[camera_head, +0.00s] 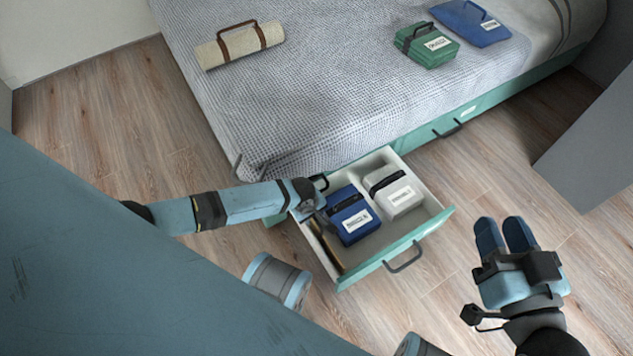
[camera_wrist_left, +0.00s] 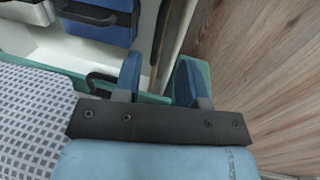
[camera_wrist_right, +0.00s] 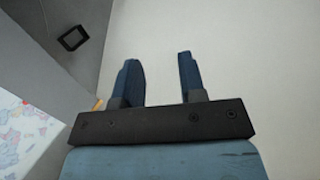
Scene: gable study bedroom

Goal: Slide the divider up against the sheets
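The open drawer (camera_head: 402,243) holds a blue case (camera_head: 350,222) and a white case (camera_head: 396,196), both with dark handles and labels too small to read. I cannot tell which is the sheets. A thin brownish panel, seemingly the divider (camera_head: 327,246), stands near the drawer's left wall, left of the blue case with a gap. My left gripper (camera_wrist_left: 158,82) is open at the drawer's rear left corner. In the left wrist view the panel's end lies near the gap between its fingers; contact is unclear. My right gripper (camera_head: 505,236) is open and empty, right of the drawer.
The bed (camera_head: 330,90) stands behind the drawer, carrying a beige roll (camera_head: 240,45), a green case (camera_head: 427,45) and a blue flat case (camera_head: 470,22). A grey panel (camera_head: 595,150) stands at right. Wood floor (camera_head: 450,300) is clear around the drawer's front.

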